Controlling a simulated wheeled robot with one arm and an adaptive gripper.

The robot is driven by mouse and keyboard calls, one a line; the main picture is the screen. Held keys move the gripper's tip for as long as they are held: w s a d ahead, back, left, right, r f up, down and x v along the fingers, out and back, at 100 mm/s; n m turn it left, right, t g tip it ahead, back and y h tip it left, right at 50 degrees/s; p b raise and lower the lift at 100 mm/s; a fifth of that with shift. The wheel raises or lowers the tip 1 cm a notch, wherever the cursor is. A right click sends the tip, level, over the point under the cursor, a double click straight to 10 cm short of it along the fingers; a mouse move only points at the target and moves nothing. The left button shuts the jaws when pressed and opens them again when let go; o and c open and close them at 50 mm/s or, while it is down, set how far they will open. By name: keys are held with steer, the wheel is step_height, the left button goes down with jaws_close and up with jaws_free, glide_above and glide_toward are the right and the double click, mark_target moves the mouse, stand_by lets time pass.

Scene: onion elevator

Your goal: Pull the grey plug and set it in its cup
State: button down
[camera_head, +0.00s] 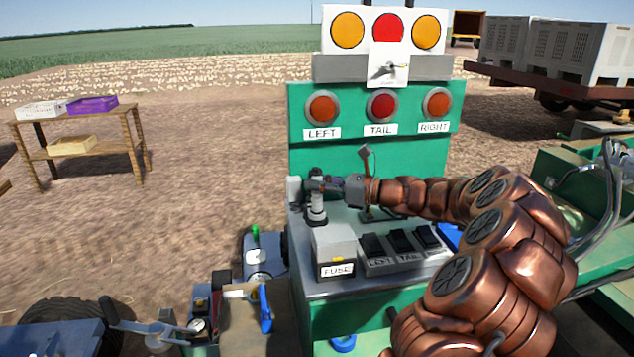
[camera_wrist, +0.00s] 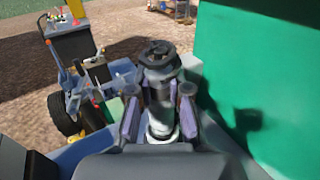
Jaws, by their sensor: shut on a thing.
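The grey plug (camera_head: 316,207) stands upright at the left of the green console's grey deck, in front of the green panel. My gripper (camera_head: 317,184) comes in from the right and is shut around its upper part. In the wrist view, the two fingers of my gripper (camera_wrist: 159,118) flank the plug (camera_wrist: 160,92), which has a dark ribbed top and a pale lower end. The plug's foot is at or close to the deck; I cannot tell whether it is seated. I cannot pick out the cup with certainty.
A box marked FUSE (camera_head: 335,250) and several black rocker switches (camera_head: 400,241) stand just in front of the plug. The panel bears red lamps (camera_head: 382,107), with a white lamp board (camera_head: 345,53) above. My copper arm covers the console's right side. Open ground lies left.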

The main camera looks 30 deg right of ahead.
steer(key=c, duration=1)
jaws_free()
steer(key=shift+c, duration=0.2)
steer(key=shift+o, duration=0.2)
steer(key=o, duration=0.4)
steer(key=shift+c, duration=0.2)
steer(key=shift+r, duration=0.2)
steer(key=shift+r+p, duration=3.15)
steer(key=shift+r, duration=0.2)
